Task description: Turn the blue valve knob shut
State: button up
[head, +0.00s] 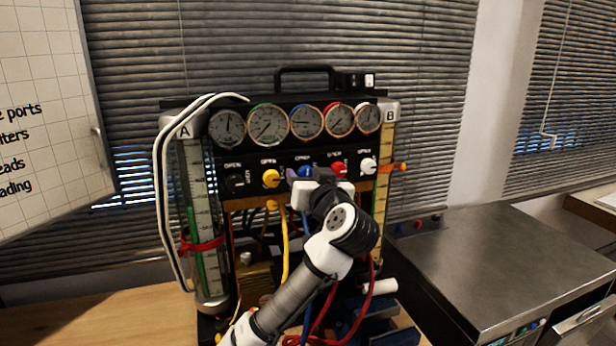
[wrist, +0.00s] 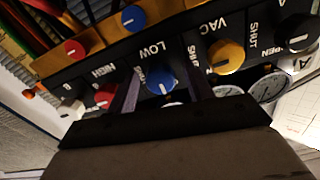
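The blue valve knob (wrist: 160,78) sits on the black panel between the red and yellow knobs, near the "LOW" and "SHUT" lettering in the wrist view, which shows the panel upside down. In the wrist view the two fingers of my gripper (wrist: 163,66) stand apart, one on each side of the blue knob. Narrow gaps seem to show between fingers and knob, so it looks open and not clamped.
The yellow knob (head: 271,178) and red knob (head: 338,169) are close on either side. A black knob (head: 235,182) and white knob (head: 367,166) are farther out. Several gauges line the panel above. Yellow hose (head: 285,250) and red hose (head: 372,290) hang below.

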jog(key=c, duration=0.9)
jog(key=shift+f+m+b, duration=0.1)
jog(key=shift+m+b, duration=0.2)
jog(key=shift+b, duration=0.05)
jog(key=shift+r+m+b, duration=0.2)
jog(key=shift+m+b, duration=1.3)
jog(key=shift+m, duration=7.1)
jog(key=o, duration=1)
